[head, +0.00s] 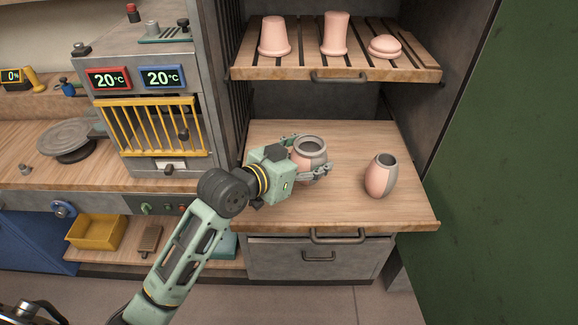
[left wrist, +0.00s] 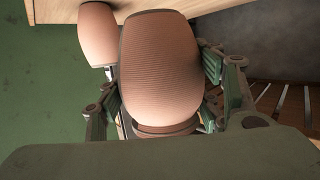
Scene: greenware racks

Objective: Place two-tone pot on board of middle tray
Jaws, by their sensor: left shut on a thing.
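My left gripper (head: 308,160) is shut around a pink pot with a grey rim (head: 309,149), which looks upright. The held pot is over the left-middle part of the wooden board of the middle tray (head: 300,207); I cannot tell whether its base touches. A second pot, half pink and half grey (head: 381,175), stands upright on the board to the right, apart from the gripper. In the left wrist view the held pot (left wrist: 160,70) fills the space between the fingers, and the other pot (left wrist: 97,35) is at upper left.
Above is a slatted tray (head: 335,73) with three pink pieces. Below the board is a drawer (head: 318,258). A kiln-like box with a yellow grille (head: 152,127) stands left, a green wall (head: 520,170) right. The board's front and back right are bare.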

